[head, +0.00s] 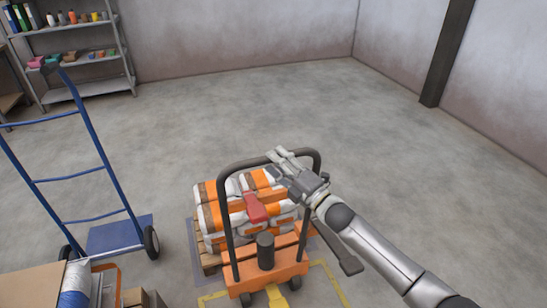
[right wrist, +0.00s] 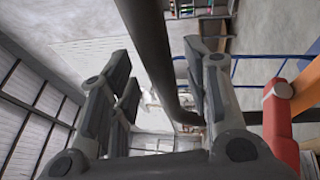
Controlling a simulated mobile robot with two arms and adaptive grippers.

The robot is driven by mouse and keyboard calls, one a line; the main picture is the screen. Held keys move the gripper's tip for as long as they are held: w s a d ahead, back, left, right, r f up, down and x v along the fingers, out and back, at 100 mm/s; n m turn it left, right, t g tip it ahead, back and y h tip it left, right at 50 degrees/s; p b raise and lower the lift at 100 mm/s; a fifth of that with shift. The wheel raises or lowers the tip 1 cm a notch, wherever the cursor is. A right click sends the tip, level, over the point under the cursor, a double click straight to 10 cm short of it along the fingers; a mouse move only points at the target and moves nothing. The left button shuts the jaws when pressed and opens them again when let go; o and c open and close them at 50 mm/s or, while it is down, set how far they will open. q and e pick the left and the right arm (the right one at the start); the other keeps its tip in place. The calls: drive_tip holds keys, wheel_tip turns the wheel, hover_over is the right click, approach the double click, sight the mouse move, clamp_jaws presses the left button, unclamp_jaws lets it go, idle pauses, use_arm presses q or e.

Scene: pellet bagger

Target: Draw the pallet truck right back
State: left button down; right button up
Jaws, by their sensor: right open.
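The pallet truck (head: 270,274) is orange with a dark looped handle (head: 227,215) and a red lever (head: 256,207). It stands at the bottom middle of the head view, with a pallet (head: 209,261) of orange-and-white bags (head: 211,219) behind it. My right gripper (head: 278,157) is open at the top bar of the handle. In the right wrist view the dark handle tube (right wrist: 156,60) passes between the spread fingers (right wrist: 155,75); I cannot tell whether they touch it. The red lever (right wrist: 281,125) shows at the right there. My left gripper is not in view.
A blue hand truck (head: 118,235) stands left of the pallet. Cardboard boxes (head: 35,285) are at the lower left. A metal shelf (head: 86,88) is at the back left, and a dark post (head: 447,52) at the right wall. The floor behind and right is clear. Yellow lines mark the floor (head: 330,276).

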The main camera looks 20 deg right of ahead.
drive_tip(key=shift+x, duration=1)
clamp_jaws()
